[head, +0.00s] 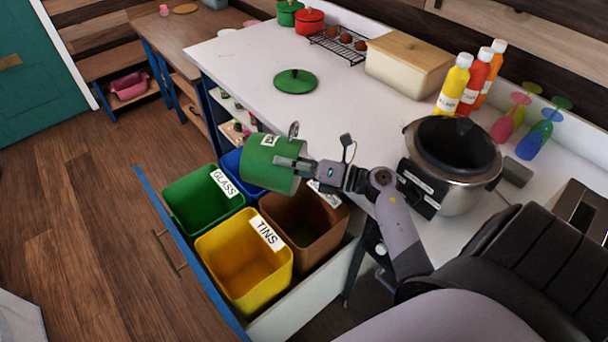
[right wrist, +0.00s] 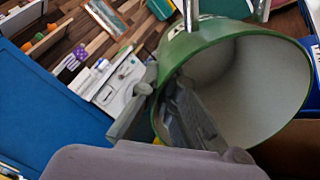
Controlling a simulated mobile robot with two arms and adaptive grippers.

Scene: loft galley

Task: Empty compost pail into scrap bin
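The green compost pail (head: 268,170) hangs tipped on its side above the bins in the head view. My right gripper (head: 291,163) is shut on its wall near the rim. In the right wrist view the gripper's fingers (right wrist: 165,105) sit at the rim, and the pail's pale inside (right wrist: 255,85) looks empty where it shows. The brown bin (head: 283,219), its label partly hidden by my arm, stands below and right of the pail; I cannot read that label. A green lid (head: 295,81) lies on the white counter. My left gripper is not in view.
The open drawer also holds a green GLASS bin (head: 190,205), a yellow TINS bin (head: 235,262) and a blue bin (head: 231,163) partly behind the pail. A cooker (head: 455,165), bottles (head: 468,85) and a bread box (head: 408,68) stand on the counter (head: 235,62).

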